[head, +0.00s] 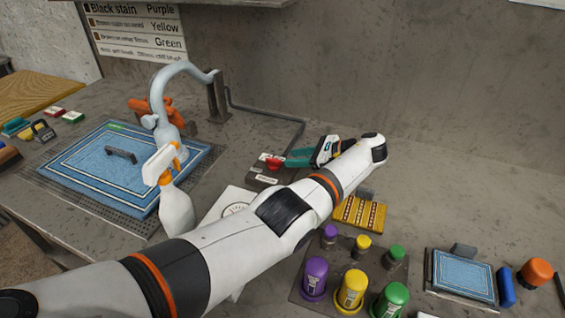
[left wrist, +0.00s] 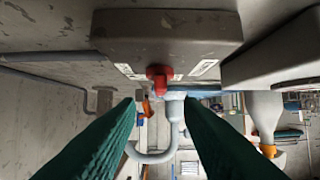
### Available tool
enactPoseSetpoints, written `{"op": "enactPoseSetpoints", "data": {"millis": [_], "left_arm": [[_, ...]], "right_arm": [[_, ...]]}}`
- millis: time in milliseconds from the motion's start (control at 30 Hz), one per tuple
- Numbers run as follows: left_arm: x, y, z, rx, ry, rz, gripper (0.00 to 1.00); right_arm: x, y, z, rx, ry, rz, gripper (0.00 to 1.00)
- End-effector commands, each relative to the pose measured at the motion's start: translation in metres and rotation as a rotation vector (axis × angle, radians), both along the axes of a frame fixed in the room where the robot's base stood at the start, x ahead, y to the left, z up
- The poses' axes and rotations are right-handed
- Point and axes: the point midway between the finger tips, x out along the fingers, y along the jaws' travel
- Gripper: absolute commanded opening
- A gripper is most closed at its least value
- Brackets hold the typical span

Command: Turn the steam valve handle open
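The steam valve has a red handle (head: 273,162) on a small dark box (head: 260,178) on the bench, right of the blue rug. The left wrist view shows the red handle (left wrist: 160,75) on the grey box (left wrist: 165,32), ahead of and between my fingers. My left gripper (head: 297,157) has teal ribbed fingers pointing left at the handle. In the left wrist view the fingers of my left gripper (left wrist: 160,104) stand apart with nothing held between them, and the handle looks a little beyond their tips. My right gripper is not in view.
A white spray bottle (head: 177,208) stands by the blue rug (head: 80,170). A grey curved steam arm (head: 180,72) rises behind it. Purple, yellow and green bottles (head: 351,290) stand at front right, near a small blue mat (head: 465,274). The back right bench is clear.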

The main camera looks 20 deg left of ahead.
Motion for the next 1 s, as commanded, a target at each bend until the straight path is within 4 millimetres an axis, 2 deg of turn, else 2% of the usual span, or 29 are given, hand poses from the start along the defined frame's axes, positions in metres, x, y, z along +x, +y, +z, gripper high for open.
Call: {"op": "enactPoseSetpoints", "data": {"millis": [33, 133, 300, 467, 833, 933, 1000], "left_arm": [[0.002, -0.013, -0.001, -0.002, -0.001, -0.003, 0.35], [0.003, -0.033, 0.008, 0.000, 0.000, -0.003, 0.35], [0.004, -0.048, 0.014, -0.001, 0.000, -0.001, 0.35], [0.004, -0.054, 0.020, -0.001, 0.001, 0.001, 0.35], [0.004, -0.055, 0.024, -0.001, 0.001, 0.001, 0.35], [0.004, -0.055, 0.040, -0.001, 0.000, 0.000, 0.35], [0.004, -0.055, 0.060, -0.001, -0.001, 0.000, 0.35]], "right_arm": [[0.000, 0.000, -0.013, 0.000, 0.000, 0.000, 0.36], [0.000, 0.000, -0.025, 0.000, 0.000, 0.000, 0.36], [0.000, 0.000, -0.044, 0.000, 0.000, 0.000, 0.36], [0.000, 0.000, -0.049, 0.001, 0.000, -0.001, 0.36], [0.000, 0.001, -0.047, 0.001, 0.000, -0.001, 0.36], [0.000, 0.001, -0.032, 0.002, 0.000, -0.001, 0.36], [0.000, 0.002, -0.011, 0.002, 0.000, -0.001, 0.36]]}}
